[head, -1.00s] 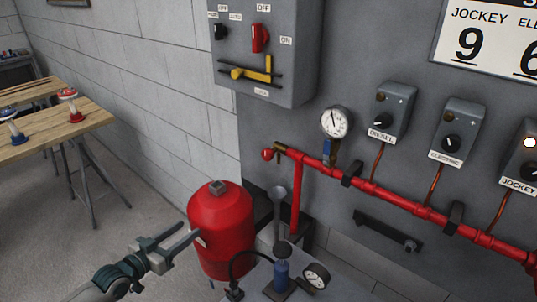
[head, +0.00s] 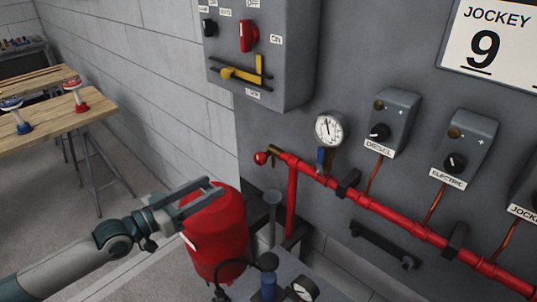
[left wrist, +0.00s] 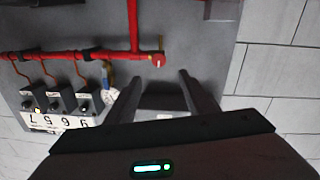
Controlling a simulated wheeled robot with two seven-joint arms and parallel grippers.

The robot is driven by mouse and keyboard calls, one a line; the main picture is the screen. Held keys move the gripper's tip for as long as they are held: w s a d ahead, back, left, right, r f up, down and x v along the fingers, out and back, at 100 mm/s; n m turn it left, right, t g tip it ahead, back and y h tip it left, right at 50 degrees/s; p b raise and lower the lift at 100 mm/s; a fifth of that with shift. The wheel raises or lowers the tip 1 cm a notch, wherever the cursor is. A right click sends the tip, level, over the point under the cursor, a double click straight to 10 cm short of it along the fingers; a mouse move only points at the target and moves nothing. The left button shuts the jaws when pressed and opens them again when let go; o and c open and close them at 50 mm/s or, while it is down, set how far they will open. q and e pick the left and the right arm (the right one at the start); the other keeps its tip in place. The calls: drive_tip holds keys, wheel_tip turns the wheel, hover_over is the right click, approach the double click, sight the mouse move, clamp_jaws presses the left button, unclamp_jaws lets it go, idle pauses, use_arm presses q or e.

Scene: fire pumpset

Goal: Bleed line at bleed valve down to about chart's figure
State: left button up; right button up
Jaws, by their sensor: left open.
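The red pipe (head: 375,203) runs along the grey panel. At its left end is a brass fitting with a round red knob (head: 262,158), which looks like the bleed valve. The knob also shows in the left wrist view (left wrist: 158,60), just beyond and between the fingers. A white dial gauge (head: 328,129) stands above the pipe; its needle points roughly upward, its figures too small to read. The chart (head: 495,38) at upper right shows "JOCKEY 9", the rest cut off. My left gripper (head: 214,186) is open and empty, below and left of the knob, apart from it.
A red tank (head: 222,235) stands behind and below my left gripper. A hand pump (head: 268,284) with a small gauge (head: 303,289) is at the bottom. Diesel (head: 390,115) and electric (head: 463,148) switch boxes hang above the pipe. A wooden table (head: 60,125) is at left.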

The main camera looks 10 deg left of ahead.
use_arm(q)
approach(258, 160)
drive_tip(key=x, duration=0.9)
drive_tip(key=shift+a+f, duration=0.1)
drive_tip(key=shift+f, duration=0.05)
drive_tip(key=shift+x, duration=0.8)
use_arm(e)
drive_tip(key=shift+a, duration=0.4)
use_arm(q)
drive_tip(key=c, duration=0.8)
drive_tip(key=shift+c, duration=1.1)
use_arm(e)
drive_tip(key=shift+d, duration=0.2)
